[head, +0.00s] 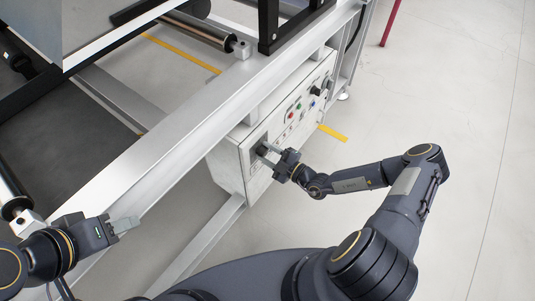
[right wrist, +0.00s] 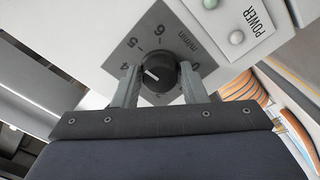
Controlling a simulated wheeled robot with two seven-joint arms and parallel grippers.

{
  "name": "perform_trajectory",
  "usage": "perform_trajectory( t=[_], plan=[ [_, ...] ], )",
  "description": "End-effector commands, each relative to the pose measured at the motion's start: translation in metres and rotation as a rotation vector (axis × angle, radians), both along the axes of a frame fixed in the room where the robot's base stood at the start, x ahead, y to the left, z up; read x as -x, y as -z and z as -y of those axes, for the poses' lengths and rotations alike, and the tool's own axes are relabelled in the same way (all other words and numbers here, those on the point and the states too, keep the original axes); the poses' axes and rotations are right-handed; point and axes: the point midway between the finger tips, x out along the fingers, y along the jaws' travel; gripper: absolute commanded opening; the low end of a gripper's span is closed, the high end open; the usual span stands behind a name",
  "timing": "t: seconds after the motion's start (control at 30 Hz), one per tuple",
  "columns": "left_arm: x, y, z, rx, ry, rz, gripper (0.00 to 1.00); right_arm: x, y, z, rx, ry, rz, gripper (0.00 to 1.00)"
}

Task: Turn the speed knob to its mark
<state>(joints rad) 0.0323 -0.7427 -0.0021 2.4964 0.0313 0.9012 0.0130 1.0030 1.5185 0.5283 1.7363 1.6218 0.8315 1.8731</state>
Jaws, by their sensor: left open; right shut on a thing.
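The speed knob (right wrist: 163,75) is a round black knob with a white pointer line, on a grey dial plate (right wrist: 175,30) printed with numbers and "m/min". The line points left, roughly toward the 4. My right gripper (right wrist: 159,72) is shut on the knob, one finger on each side. In the head view, this gripper (head: 267,154) is at the near lower end of the white control box (head: 240,165) and partly covers the knob. Part of the dial scale is hidden behind the gripper. My left gripper (head: 123,224) is open and empty, away from the box at lower left.
Several buttons (head: 290,117) and another black knob (head: 316,91) sit farther along the panel. A POWER label (right wrist: 257,20) is beside the dial. A silver frame beam (head: 190,125) runs above the box. Floor right of the box is clear.

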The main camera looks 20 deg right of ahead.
Motion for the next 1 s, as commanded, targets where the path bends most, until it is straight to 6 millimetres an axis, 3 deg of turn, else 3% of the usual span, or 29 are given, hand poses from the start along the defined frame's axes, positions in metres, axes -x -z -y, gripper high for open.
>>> perform_trajectory(
  t=[0.73,0.77,0.9,1.0],
  plan=[
    [0.0,0.0027,0.0,0.0,0.0,0.0,0.45,0.0001,0.0005,-0.0003,-0.066,-0.001,-0.054,0.16],
    [0.0,0.0027,0.0,0.0,0.0,0.0,0.45,0.0001,0.0005,-0.0003,-0.066,-0.001,-0.054,0.42],
    [0.0,0.0027,0.0,0.0,0.0,0.0,0.45,0.0,0.0004,-0.0002,-0.066,-0.001,-0.052,0.6],
    [0.0,0.0027,0.0,0.0,0.0,0.0,0.45,0.0,0.0002,-0.0002,-0.066,-0.001,-0.052,0.6]
  ],
)
